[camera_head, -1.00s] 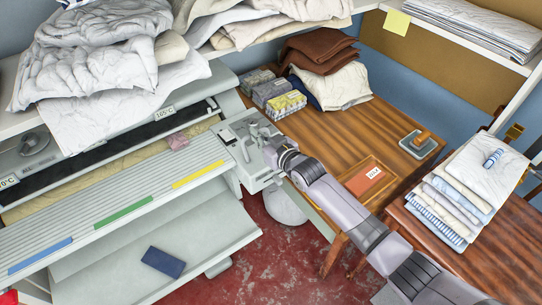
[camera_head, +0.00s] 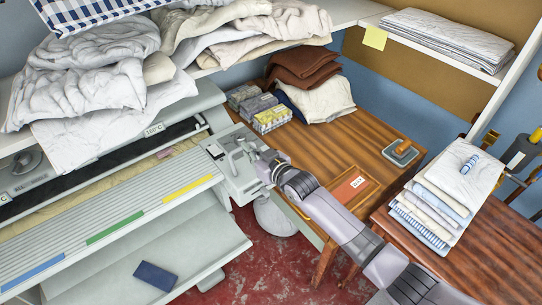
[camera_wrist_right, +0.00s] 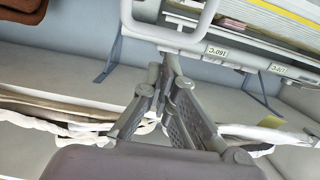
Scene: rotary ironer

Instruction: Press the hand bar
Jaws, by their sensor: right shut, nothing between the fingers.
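The rotary ironer has a pale grey end housing (camera_head: 228,178) at the right end of its slatted front. A pale grey looped bar (camera_wrist_right: 203,28), which looks like the hand bar, crosses the top of the right wrist view. In the head view, small bar and lever parts on the housing are hard to tell apart. My right gripper (camera_head: 262,158) is beside the housing, on its right. In the wrist view its fingers (camera_wrist_right: 166,72) are shut and empty, close below the looped bar; contact cannot be told. My left gripper is out of view.
Crumpled linen (camera_head: 100,75) lies on the shelf above the ironer. A wooden table (camera_head: 350,135) behind my right arm holds small boxes (camera_head: 270,118) and folded cloths. Another table bears a linen stack (camera_head: 450,190). Red floor (camera_head: 260,270) shows in front.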

